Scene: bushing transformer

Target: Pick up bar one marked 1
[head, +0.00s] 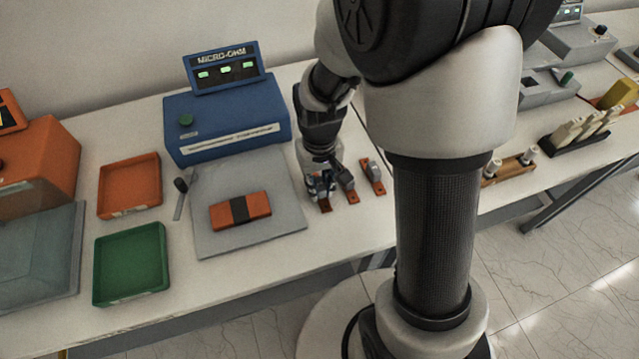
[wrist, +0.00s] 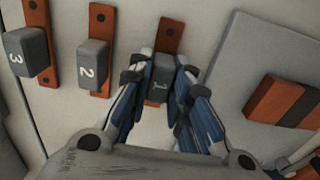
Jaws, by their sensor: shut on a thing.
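Bar one (wrist: 169,36) is a copper-coloured strip with a grey block (wrist: 158,92) marked 1. It lies on the white table, partly hidden by my fingers. My gripper (wrist: 160,95) is shut on the grey block, with a finger on each side. In the head view my gripper (head: 320,186) is down at bar one (head: 325,205), the leftmost of three bars. Bar two (wrist: 87,70) and bar three (wrist: 34,50), marked 2 and 3, lie to the left in the wrist view. I cannot tell whether bar one is clear of the table.
A grey plate (head: 205,195) with an orange-and-black block (head: 240,211) lies left of my gripper. Behind it stands a blue micro-ohm meter (head: 225,120). An orange tray (head: 130,186) and a green tray (head: 131,264) stand further left. The table's front edge is close.

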